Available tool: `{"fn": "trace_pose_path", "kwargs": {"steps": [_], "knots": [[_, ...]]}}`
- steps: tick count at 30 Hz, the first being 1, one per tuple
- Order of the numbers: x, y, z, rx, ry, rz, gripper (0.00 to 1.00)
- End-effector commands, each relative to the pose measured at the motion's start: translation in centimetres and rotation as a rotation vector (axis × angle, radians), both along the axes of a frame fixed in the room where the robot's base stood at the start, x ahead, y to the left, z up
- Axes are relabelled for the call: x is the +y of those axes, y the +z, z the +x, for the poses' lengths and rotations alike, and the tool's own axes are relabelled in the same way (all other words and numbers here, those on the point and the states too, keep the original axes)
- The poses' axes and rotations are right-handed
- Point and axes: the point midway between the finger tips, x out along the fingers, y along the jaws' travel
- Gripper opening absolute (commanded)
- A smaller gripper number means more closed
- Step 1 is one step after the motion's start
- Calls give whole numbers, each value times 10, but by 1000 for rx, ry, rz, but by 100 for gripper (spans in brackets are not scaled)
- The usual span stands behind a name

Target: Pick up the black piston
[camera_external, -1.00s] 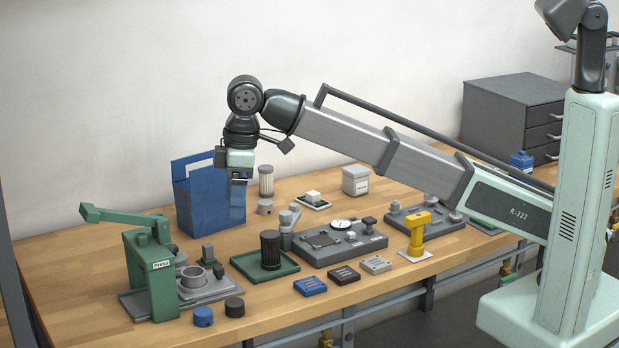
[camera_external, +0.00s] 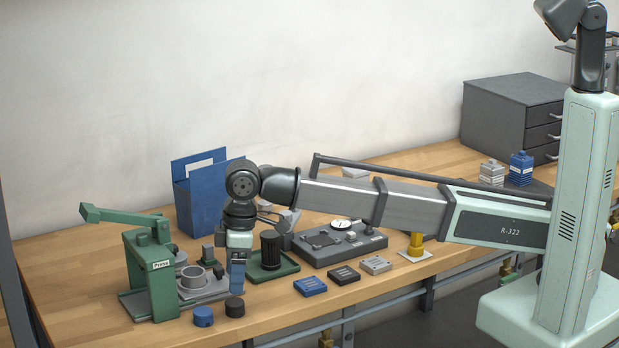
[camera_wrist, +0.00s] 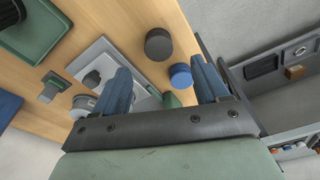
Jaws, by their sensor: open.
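The black piston, a short dark cylinder (camera_external: 235,307), stands on the wooden bench near its front edge. It also shows in the wrist view (camera_wrist: 158,44), ahead of the gap between my fingers. My gripper (camera_external: 237,286) is open, empty and pointing down, just above the piston in the external view. Its two blue fingers stand apart in the wrist view (camera_wrist: 164,75). A blue piston of similar shape (camera_external: 203,317) stands to the left of the black one, apart from it; it shows by my right finger in the wrist view (camera_wrist: 181,76).
The green press (camera_external: 152,270) with its grey base stands left of my gripper. A green tray (camera_external: 288,268) holding a tall black ribbed cylinder (camera_external: 270,250) is right behind. Blue (camera_external: 310,286), black (camera_external: 344,275) and grey (camera_external: 376,265) small blocks lie right. A blue bin (camera_external: 205,195) stands behind.

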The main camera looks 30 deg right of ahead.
Motion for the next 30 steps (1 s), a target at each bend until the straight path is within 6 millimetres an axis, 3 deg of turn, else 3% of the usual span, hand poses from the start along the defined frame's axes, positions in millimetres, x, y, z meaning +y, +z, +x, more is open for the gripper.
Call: {"fn": "trace_pose_path", "kwargs": {"steps": [3,14,24,30], "knots": [[1,-13,0,0,0,0,74],[1,-29,1,0,0,-1,74],[2,-68,3,0,0,-1,74],[3,-71,3,0,0,1,74]]}}
